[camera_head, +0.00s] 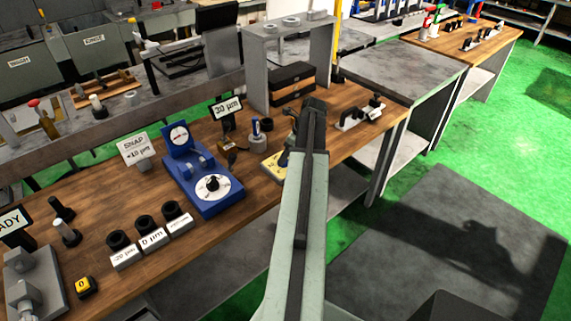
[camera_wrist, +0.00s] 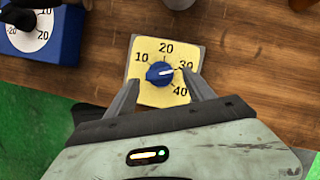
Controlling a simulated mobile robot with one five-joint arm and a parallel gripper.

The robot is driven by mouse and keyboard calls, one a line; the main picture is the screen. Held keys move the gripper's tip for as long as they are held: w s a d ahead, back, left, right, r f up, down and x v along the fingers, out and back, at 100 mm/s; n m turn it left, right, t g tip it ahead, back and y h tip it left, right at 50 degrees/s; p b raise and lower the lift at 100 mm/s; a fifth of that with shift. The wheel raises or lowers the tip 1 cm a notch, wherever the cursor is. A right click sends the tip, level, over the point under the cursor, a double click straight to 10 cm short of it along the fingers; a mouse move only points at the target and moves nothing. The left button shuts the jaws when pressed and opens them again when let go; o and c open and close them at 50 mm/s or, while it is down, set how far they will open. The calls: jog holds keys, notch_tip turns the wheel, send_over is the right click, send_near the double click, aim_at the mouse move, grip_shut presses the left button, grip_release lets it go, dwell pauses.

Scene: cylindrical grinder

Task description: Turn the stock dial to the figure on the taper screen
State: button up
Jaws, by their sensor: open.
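The stock dial (camera_wrist: 160,52) is a yellow plate marked 10, 20, 30 and 40, with a blue knob (camera_wrist: 160,73) in its middle. The knob's white line points right and slightly up, near the 30. My gripper (camera_wrist: 162,78) is open, one finger on each side of the knob; I cannot tell whether either touches it. In the head view the plate (camera_head: 270,167) is partly hidden behind my arm. A small black-framed screen (camera_head: 226,107) stands behind it on the bench and seems to read 30 µm, in small print.
A blue gauge stand (camera_head: 205,195) with a white dial is left of the plate. A SNAP card (camera_head: 135,148) reads +10 µm. Several black rings on labelled blocks (camera_head: 152,238) line the front edge. A grey shelf frame (camera_head: 285,45) stands behind. Bare wood (camera_wrist: 250,45) lies right of the plate.

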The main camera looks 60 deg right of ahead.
jog(key=b+x, duration=0.1)
jog(key=x, duration=0.2)
jog(key=shift+s, duration=0.1)
jog(key=shift+r, duration=0.15)
jog(key=c, duration=1.3)
jog(key=shift+d+n+y, duration=0.1)
jog(key=shift+n+y, duration=0.2)
jog(key=shift+n, duration=0.4)
jog(key=shift+c, duration=0.2)
jog(key=o, duration=1.3)
jog(key=shift+o, duration=0.2)
